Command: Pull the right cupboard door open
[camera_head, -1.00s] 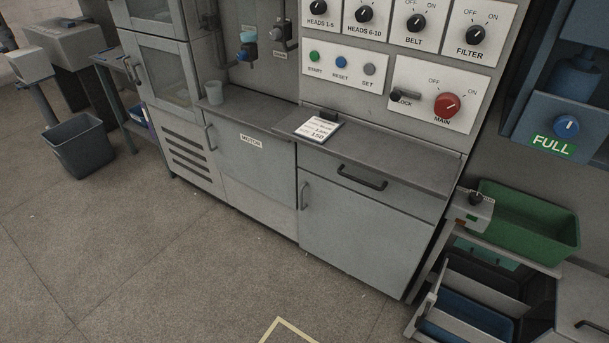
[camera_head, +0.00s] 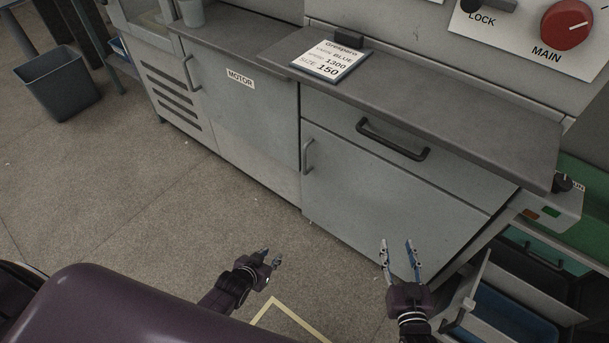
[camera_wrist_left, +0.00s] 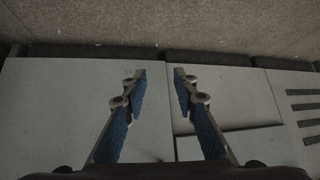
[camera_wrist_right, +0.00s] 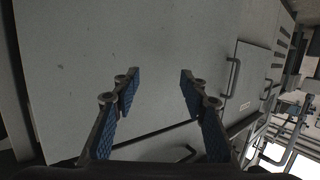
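The right cupboard door (camera_head: 385,205) is a flat grey panel under a drawer, and it is shut. Its upright bar handle (camera_head: 308,156) is at its left edge. In the right wrist view the door (camera_wrist_right: 130,70) fills much of the picture, with a bar handle (camera_wrist_right: 232,77) to the right. My right gripper (camera_head: 398,246) is open and empty, in front of the door's lower right part, right of and below the handle. My left gripper (camera_head: 271,260) is open and empty, lower left of the handle. In the left wrist view its fingers (camera_wrist_left: 160,75) are spread before grey panels.
The drawer's dark handle (camera_head: 393,140) is above the door. The MOTOR door (camera_head: 245,110) adjoins on the left. The grey worktop (camera_head: 430,95) juts out above, carrying a card (camera_head: 329,53). An open blue drawer (camera_head: 510,315) stands at the right. Floor in front is clear.

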